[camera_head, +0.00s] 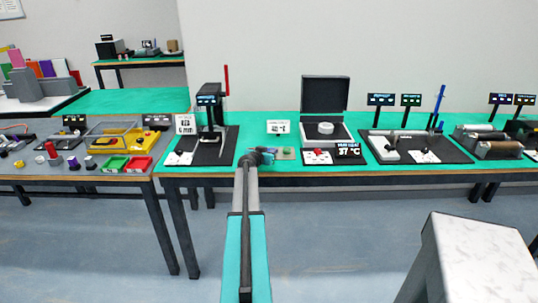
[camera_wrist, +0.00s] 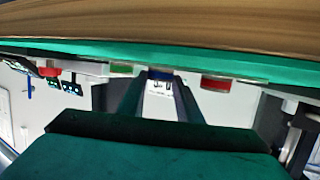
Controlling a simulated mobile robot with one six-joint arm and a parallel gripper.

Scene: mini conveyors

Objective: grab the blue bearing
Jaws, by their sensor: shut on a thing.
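My gripper (camera_head: 262,156) is at the front edge of the middle green-topped table, at the end of my outstretched arm. In the wrist view, my gripper's two dark fingers (camera_wrist: 160,80) reach up to the table's edge. The blue bearing (camera_wrist: 160,74) shows as a small blue band between the fingertips, and the gripper is shut on it. Most of the bearing is hidden by the fingers. In the head view the gripper covers it, and I cannot make it out clearly there.
In the wrist view a red piece (camera_wrist: 216,84) and a green piece (camera_wrist: 121,69) sit on either side of the fingers. A heating station with an open dark lid (camera_head: 325,94) stands behind. A press with a red lever (camera_head: 212,115) stands left. A white-topped block (camera_head: 485,260) is front right.

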